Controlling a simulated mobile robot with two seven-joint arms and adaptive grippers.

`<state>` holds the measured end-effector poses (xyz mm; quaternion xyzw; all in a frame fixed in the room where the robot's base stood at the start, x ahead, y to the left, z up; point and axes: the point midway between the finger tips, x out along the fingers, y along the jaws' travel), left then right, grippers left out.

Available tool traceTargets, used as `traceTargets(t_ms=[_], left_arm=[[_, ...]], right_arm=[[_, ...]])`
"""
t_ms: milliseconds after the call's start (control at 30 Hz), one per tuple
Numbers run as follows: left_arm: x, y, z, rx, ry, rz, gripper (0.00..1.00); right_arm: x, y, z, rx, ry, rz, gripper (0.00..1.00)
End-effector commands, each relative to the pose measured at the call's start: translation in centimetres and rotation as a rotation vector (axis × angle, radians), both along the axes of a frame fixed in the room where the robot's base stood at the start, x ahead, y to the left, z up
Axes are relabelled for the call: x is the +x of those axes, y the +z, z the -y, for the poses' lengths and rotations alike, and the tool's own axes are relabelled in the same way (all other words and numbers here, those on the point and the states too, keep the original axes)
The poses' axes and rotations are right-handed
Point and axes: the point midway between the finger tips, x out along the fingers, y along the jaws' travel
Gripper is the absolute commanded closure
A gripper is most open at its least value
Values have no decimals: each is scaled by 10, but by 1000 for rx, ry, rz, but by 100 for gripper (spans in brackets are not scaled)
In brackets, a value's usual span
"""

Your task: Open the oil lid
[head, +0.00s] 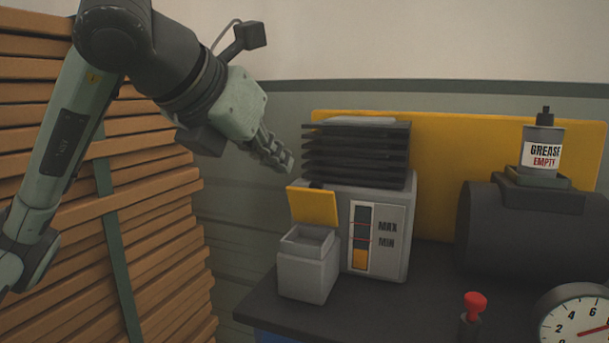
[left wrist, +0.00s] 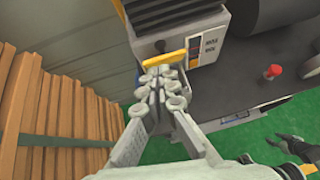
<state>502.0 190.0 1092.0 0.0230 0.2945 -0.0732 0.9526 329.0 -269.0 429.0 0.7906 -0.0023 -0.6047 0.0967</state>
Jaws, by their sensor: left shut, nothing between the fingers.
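The oil lid (head: 314,206) is a yellow plate that stands raised and tilted at the back of a small grey oil box (head: 307,276). The box's square opening shows below it. In the left wrist view the lid (left wrist: 166,60) appears as a yellow strip just beyond the fingertips, and the box is mostly hidden by my gripper. My left gripper (head: 284,160) is shut and empty, above and slightly left of the lid, apparently apart from it. It also shows in the left wrist view (left wrist: 162,82). My right gripper (left wrist: 290,146) shows small at the lower right; its opening is unclear.
The grey machine (head: 386,225) with black fins and a MAX/MIN gauge stands behind the box. A grease can (head: 543,150), black cylinder (head: 500,235), red knob (head: 475,303) and dial (head: 580,322) are to the right. Stacked wooden slats (head: 150,230) stand at left.

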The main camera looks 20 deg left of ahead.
Motion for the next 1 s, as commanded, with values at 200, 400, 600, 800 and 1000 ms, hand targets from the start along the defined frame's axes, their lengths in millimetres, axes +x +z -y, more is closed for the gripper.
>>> traceTargets(t_ms=[200, 400, 600, 800, 1000], left_arm=[[38, -28, 6, 0, 0, -6, 100], [65, -36, 10, 0, -1, -4, 100], [76, -40, 12, -1, -2, -1, 100], [76, -40, 12, 0, -1, -1, 100], [80, -40, 12, -2, -1, 0, 100]], right_arm=[[0, -4, 0, 3, 0, 0, 60], [-4, -20, -2, 13, 2, -15, 60], [-4, -26, -2, 15, 1, -15, 60], [-4, -26, -2, 15, 1, -15, 60], [-3, -27, -1, 11, 0, -14, 60]])
